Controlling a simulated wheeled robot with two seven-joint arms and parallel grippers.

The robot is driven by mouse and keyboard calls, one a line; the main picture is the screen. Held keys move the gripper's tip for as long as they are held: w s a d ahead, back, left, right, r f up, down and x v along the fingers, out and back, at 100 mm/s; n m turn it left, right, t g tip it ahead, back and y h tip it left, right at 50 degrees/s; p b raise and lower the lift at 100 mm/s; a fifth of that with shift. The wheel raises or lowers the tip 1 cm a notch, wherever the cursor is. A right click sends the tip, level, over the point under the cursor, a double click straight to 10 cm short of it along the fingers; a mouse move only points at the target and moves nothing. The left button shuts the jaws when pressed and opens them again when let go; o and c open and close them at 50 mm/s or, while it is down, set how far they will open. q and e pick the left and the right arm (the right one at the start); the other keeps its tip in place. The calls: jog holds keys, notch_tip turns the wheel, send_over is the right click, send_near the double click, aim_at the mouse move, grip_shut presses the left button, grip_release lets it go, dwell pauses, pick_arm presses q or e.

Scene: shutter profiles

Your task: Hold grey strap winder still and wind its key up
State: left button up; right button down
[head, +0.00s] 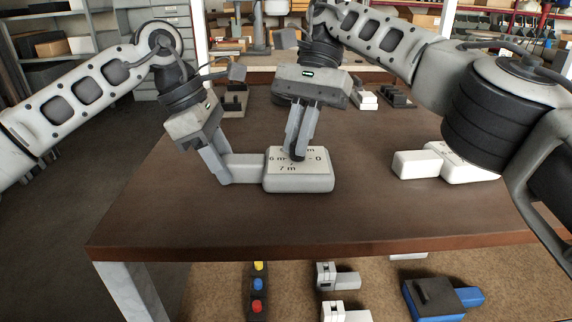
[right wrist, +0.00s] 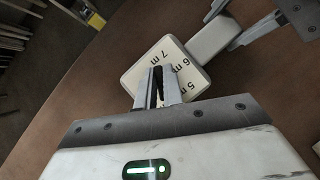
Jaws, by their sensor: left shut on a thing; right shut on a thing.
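The grey strap winder (head: 300,185) lies on the brown table near its front edge, its pale top printed with a dial of metre marks and a 0. A grey block-like arm (head: 244,166) sticks out from its left side. My left gripper (head: 222,174) is shut on the end of that arm. My right gripper (head: 299,148) points down over the dial and is shut on the dark key (head: 296,155), which is mostly hidden between the fingers. The right wrist view shows the dial (right wrist: 172,54) with 5 m, 6 m and 7 m readable, and the dark key (right wrist: 158,86) between my fingers.
A similar white winder (head: 468,168) lies to the right, partly behind my right arm. Small dark and white items (head: 366,100) stand at the table's back. Below the front edge are a blue device (head: 433,298), white pieces and coloured buttons (head: 257,283). The table's front middle is clear.

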jog(key=c, duration=1.6)
grip_release()
jog(key=shift+o, duration=0.2)
jog(key=shift+r, duration=0.1)
jog(key=shift+r+t+h, duration=0.6)
jog(key=shift+t+h, duration=0.2)
notch_tip(320, 180, up, 6)
jog(key=t+h, duration=0.2)
jog(key=t, duration=0.1)
jog(key=t+h, duration=0.2)
jog(key=t, duration=0.2)
jog(key=shift+w+f+t+h, duration=0.1)
jog(key=shift+f+t+h, duration=0.1)
jog(key=shift+t+h, duration=0.1)
jog(key=shift+r+t+h, duration=0.3)
jog(key=shift+r+t, duration=0.15)
jog(key=shift+t, duration=0.25)
jog(key=shift+f, duration=3.95)
